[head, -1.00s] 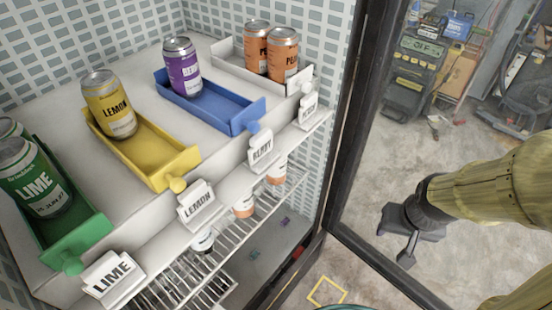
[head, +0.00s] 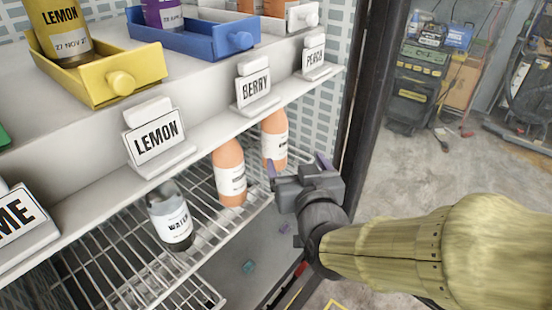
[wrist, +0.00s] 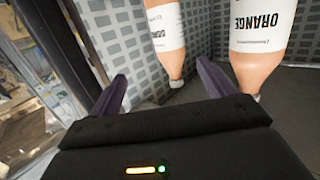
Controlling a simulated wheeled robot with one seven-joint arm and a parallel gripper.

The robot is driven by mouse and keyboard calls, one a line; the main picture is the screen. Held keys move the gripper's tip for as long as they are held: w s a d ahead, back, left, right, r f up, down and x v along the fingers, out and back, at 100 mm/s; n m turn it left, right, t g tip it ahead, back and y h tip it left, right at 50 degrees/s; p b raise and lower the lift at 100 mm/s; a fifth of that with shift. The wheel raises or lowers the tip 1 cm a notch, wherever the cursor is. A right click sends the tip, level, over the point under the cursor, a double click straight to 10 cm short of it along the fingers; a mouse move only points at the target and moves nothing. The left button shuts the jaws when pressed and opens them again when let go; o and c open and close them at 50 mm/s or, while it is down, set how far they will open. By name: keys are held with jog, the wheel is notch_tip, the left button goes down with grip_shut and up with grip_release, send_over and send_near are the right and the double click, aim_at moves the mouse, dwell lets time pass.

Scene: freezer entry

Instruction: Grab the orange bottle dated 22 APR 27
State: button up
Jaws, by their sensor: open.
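Two orange bottles with white labels stand on the wire rack below the can shelf. The nearer orange bottle (head: 229,158) is left of my gripper, and the farther orange bottle (head: 274,124) is just beyond it. Their tops are partly hidden by the shelf edge, and no date is legible. My gripper (head: 297,166) is open and empty at the rack's right side. In the wrist view both bottles hang upside down: one orange bottle (wrist: 165,52) lies ahead between the fingers (wrist: 162,82), and a larger orange bottle (wrist: 257,68) reading ORANGE is to the right.
A water bottle (head: 170,215) stands left on the wire rack (head: 215,220). The shelf above carries tags, a yellow tray (head: 95,90), a blue tray (head: 195,42) and cans. The dark door frame (head: 365,110) is right of the rack.

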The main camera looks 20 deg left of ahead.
aim_at(275, 132)
jog(key=shift+s+a+r+t+y+b, duration=0.25)
jog(key=shift+s+a+t+y+b, duration=0.2)
jog(key=shift+s+a, duration=0.35)
jog(key=shift+w+a, duration=0.1)
jog(key=shift+w, duration=0.05)
jog(key=p+x, duration=0.4)
jog(key=p, duration=0.2)
jog(key=shift+r, duration=0.2)
jog(key=shift+p, duration=0.5)
jog(key=p, duration=0.4)
jog(key=shift+w+a, duration=0.2)
jog(key=shift+w, duration=0.15)
jog(key=p+x, duration=0.3)
jog(key=x, duration=0.4)
jog(key=shift+w+f, duration=0.15)
jog(key=shift+f, duration=0.05)
